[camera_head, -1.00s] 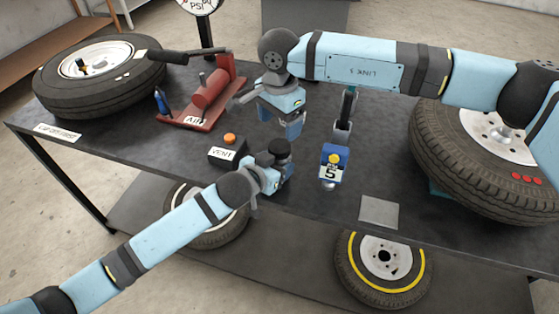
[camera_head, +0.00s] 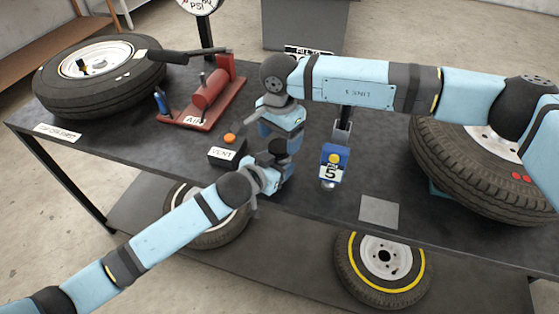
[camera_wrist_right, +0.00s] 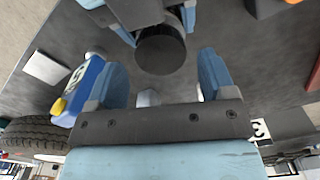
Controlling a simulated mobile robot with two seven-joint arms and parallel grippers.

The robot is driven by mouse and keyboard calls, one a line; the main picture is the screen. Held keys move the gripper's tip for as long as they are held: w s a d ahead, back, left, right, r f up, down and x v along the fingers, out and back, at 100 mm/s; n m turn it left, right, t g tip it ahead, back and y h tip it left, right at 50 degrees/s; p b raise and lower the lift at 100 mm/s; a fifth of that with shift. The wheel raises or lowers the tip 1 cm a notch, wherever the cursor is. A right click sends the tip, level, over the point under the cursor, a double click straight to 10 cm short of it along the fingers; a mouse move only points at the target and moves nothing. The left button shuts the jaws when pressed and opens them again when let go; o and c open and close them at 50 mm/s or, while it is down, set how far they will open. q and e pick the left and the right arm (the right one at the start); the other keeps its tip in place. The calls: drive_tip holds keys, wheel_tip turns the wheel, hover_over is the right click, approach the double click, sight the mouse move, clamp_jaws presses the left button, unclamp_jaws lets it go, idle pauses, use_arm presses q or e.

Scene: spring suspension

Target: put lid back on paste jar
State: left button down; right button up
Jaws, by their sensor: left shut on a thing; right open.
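A dark round piece (camera_head: 279,147), which looks like the jar or its black lid, is held upright in my left gripper (camera_head: 277,176) above the bench's front part. The right wrist view shows the same dark cylinder (camera_wrist_right: 161,50) between my left fingers at the top. I cannot tell whether it is lid, jar or both. My right gripper (camera_head: 283,141) is just above and behind it, pointing down. In the right wrist view its two fingers (camera_wrist_right: 162,82) are spread, with the cylinder ahead of the gap, seemingly not clasped. Much of the jar is hidden by the grippers.
A blue device marked 5 (camera_head: 331,165) stands close to the right. A VENT box (camera_head: 222,156) with an orange button is left, a red pump (camera_head: 205,95) behind it. Tyres (camera_head: 100,72) (camera_head: 480,165) flank the bench. A grey plate (camera_head: 379,212) lies at the front edge.

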drive_tip(key=shift+f, duration=1.1)
drive_tip(key=c, duration=0.9)
drive_tip(key=shift+m, duration=1.6)
drive_tip(key=shift+c, duration=0.2)
drive_tip(key=o, duration=1)
drive_tip(key=shift+r, duration=0.1)
drive_tip(key=shift+r, duration=2.2)
